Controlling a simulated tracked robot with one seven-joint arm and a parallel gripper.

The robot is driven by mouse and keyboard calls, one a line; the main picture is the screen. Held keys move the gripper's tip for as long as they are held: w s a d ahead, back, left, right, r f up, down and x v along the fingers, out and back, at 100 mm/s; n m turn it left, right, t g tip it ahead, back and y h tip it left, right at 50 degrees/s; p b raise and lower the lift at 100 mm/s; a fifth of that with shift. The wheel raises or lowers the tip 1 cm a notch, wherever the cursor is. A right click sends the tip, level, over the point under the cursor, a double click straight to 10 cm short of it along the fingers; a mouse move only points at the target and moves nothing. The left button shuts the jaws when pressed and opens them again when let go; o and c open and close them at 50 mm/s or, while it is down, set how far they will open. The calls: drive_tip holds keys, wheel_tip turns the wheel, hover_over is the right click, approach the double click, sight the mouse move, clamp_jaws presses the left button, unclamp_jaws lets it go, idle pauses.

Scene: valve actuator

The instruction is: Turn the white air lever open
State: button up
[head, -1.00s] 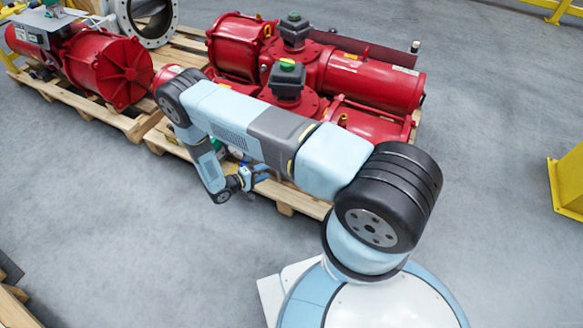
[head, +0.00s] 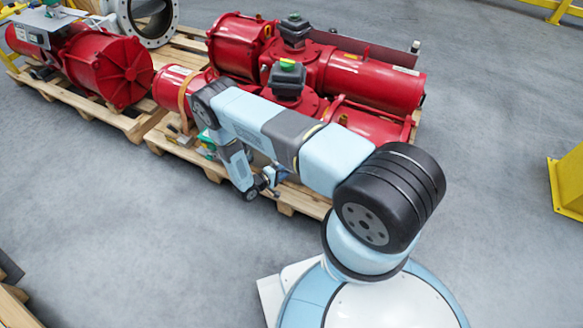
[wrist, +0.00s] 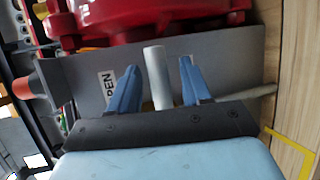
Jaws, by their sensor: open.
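The white air lever (wrist: 156,77) shows in the wrist view as a pale upright bar in front of a grey plate (wrist: 222,62). My gripper (wrist: 158,82) is open, with one blue finger on each side of the lever. A gap shows between the lever and each finger, and how deep the lever sits between them is hard to tell. A label reading "PEN" (wrist: 108,84) is on the plate, partly hidden by the left finger. In the head view my gripper (head: 274,178) is at the near edge of the pallet, and the lever cannot be made out.
Red actuators (head: 375,82) lie on a wooden pallet (head: 300,197), right behind my gripper. Another red actuator (head: 108,68) is on the left pallet. A yellow post (head: 568,182) stands at the right. The grey floor (head: 120,225) in front is clear.

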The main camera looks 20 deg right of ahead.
drive_tip(key=shift+x, duration=1.65)
drive_tip(key=shift+c, duration=0.2)
clamp_jaws()
